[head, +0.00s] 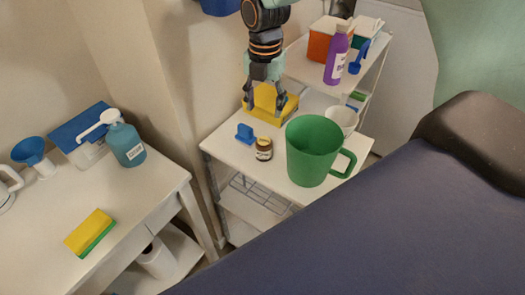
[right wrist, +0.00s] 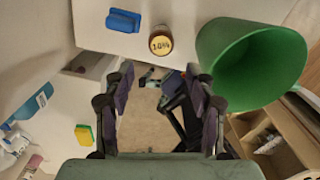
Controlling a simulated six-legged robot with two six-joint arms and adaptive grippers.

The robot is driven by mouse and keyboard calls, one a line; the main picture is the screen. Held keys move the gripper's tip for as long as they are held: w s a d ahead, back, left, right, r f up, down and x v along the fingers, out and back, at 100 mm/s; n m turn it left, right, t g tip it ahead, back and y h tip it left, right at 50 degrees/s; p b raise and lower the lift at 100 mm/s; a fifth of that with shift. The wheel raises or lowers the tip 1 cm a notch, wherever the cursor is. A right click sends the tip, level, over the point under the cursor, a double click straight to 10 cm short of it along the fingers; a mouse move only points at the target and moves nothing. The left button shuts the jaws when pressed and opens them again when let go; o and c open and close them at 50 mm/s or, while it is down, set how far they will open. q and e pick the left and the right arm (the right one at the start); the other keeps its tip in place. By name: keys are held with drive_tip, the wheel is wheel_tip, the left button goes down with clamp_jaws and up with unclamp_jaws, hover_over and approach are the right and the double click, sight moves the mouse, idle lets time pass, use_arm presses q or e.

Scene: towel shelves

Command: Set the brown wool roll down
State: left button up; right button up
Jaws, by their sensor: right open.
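I see no brown wool roll in either view. My right gripper (head: 268,108) hangs over the top of the white trolley (head: 225,140), in front of or over a yellow holder (head: 287,110). I cannot tell whether it touches the holder. In the right wrist view its two fingers (right wrist: 160,115) stand wide apart with nothing held between them. A small brown jar (head: 264,149) with a pale label stands on the trolley; its top shows in the right wrist view (right wrist: 161,40). My left gripper is not in view.
A blue clip-like object (head: 244,133), a big green mug (head: 313,150) and a white cup (head: 343,118) share the trolley top. A purple bottle (head: 338,55) stands behind. A white table (head: 120,215) at left bears a sponge (head: 90,232) and a blue pump bottle (head: 126,143).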

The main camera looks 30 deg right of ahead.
sight(263, 139)
drive_tip(key=f+b, duration=0.6)
drive_tip(key=f, duration=0.1)
drive_tip(key=shift+w+a+f+b, duration=0.1)
drive_tip(key=shift+w+f+b, duration=0.15)
drive_tip(key=shift+b, duration=0.1)
drive_tip(key=shift+s+f, duration=0.1)
drive_tip(key=shift+s, duration=0.35)
drive_tip(key=shift+s+f, duration=0.1)
drive_tip(key=shift+f, duration=0.1)
drive_tip(key=f, duration=0.2)
drive_tip(key=f+b, duration=0.1)
drive_tip(key=shift+w+f, duration=0.2)
drive_tip(key=shift+w, duration=0.1)
drive_tip(key=f, duration=0.1)
drive_tip(key=s+f+b, duration=0.1)
drive_tip(key=f, duration=0.1)
drive_tip(key=shift+a+f, duration=0.1)
drive_tip(key=shift+w+f, duration=0.1)
drive_tip(key=shift+f, duration=0.1)
drive_tip(key=shift+w+f, duration=0.15)
drive_tip(key=shift+w, duration=0.1)
drive_tip(key=shift+s, duration=0.25)
drive_tip(key=c, duration=0.4)
drive_tip(key=shift+w, duration=0.15)
drive_tip(key=c, duration=0.5)
